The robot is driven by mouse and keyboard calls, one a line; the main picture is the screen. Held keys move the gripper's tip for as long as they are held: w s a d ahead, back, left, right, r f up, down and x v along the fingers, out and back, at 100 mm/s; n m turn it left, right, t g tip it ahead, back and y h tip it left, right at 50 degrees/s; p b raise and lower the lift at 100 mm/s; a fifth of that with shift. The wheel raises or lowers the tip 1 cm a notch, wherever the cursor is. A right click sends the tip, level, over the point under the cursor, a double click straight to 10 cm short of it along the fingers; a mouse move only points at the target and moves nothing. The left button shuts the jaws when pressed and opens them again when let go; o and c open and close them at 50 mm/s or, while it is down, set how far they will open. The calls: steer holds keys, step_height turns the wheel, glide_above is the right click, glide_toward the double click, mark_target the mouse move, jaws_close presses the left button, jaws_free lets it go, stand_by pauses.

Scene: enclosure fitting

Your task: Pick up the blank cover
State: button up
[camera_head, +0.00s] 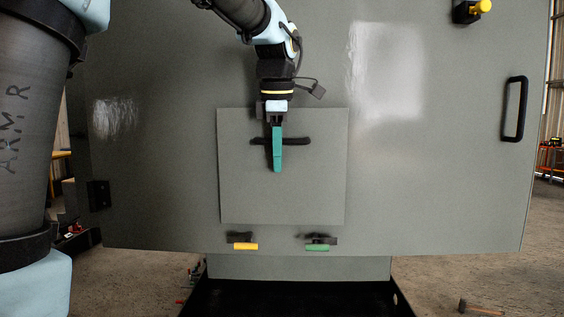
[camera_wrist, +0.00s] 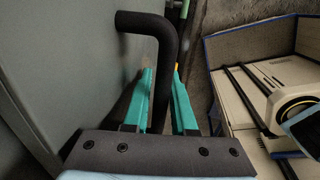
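The blank cover (camera_head: 238,190) is a flat grey square panel against the larger grey door, with a black bar handle (camera_head: 299,141) across its upper half. My gripper (camera_head: 277,160) points down in front of the cover, its teal fingers across the handle's middle. In the wrist view the handle (camera_wrist: 162,72) runs between the two fingers of my gripper (camera_wrist: 163,85), one on the panel side and one on the outer side. The fingers stand apart, with narrow gaps seeming to show beside the bar. The front finger hides the handle's middle in the head view.
Below the cover are a yellow-handled latch (camera_head: 245,246) and a green-handled latch (camera_head: 317,248). The large grey door (camera_head: 440,180) has a black pull handle (camera_head: 515,110) at right and a yellow knob (camera_head: 482,7) at top right. A hammer (camera_head: 480,308) lies on the floor.

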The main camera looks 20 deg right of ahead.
jaws_close()
steer(key=shift+r, duration=0.1)
stand_by(1.2)
